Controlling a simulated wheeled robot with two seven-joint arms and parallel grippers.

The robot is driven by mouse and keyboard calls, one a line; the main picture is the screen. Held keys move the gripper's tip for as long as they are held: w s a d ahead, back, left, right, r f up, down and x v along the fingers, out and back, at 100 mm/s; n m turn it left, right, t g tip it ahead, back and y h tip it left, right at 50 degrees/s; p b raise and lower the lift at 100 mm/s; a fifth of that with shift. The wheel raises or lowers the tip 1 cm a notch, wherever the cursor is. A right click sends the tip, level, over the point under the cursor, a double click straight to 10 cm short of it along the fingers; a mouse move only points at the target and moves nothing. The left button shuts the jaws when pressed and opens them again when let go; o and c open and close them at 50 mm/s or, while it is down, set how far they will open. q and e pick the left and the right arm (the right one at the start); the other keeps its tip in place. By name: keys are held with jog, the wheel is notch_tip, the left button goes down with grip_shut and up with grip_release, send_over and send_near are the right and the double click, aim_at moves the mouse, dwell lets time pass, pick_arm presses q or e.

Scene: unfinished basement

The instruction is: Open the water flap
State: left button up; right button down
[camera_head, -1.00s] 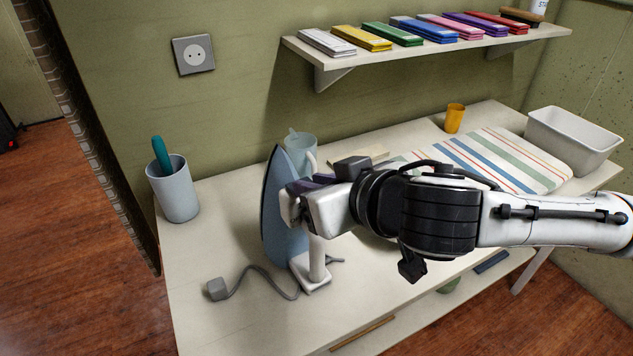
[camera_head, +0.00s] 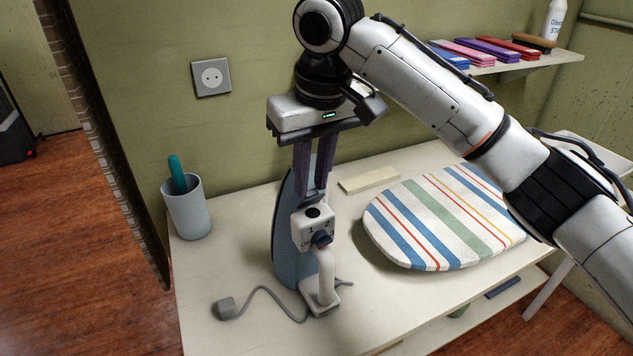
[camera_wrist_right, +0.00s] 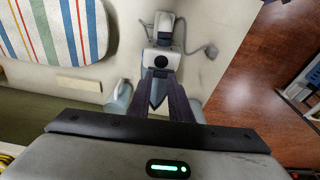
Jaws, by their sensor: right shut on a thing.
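A blue-grey iron (camera_head: 284,235) stands on its heel on the table, tip up, with a white handle (camera_head: 325,273) and a white body carrying a black round spot and dial. It also shows in the wrist view (camera_wrist_right: 163,40). My right gripper (camera_head: 312,196) points down from above, its two purple fingers at the upper end of the white body. The fingers are shut on a small dark-blue piece there, apparently the water flap (camera_head: 309,200); the fingers partly hide it. In the wrist view the fingertips (camera_wrist_right: 160,75) meet the iron's body. My left gripper is out of view.
A striped ironing board (camera_head: 440,220) lies to the right on the table. A cup with a teal item (camera_head: 188,210) stands at the left, below a wall socket (camera_head: 211,77). The iron's grey cord (camera_head: 265,292) lies in front. A shelf (camera_head: 520,64) hangs at the upper right.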

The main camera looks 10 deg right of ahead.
jog(key=shift+w+a+g+h, duration=0.25)
jog(key=shift+w+g, duration=0.15)
jog(key=shift+g, duration=0.2)
jog(key=shift+w+a+g+h, duration=0.1)
jog(key=shift+w+g+h, duration=0.2)
jog(key=shift+g, duration=0.3)
jog(key=shift+w+f, duration=0.1)
jog(key=shift+w, duration=0.05)
jog(key=c, duration=1.6)
grip_release()
jog(key=shift+w, duration=0.1)
jog(key=shift+w+a+r, duration=0.1)
jog(key=shift+w+r, duration=0.05)
jog(key=shift+r, duration=2.45)
jog(key=shift+w+a+r, duration=0.1)
jog(key=shift+w+r, duration=0.05)
jog(key=shift+r, duration=2.45)
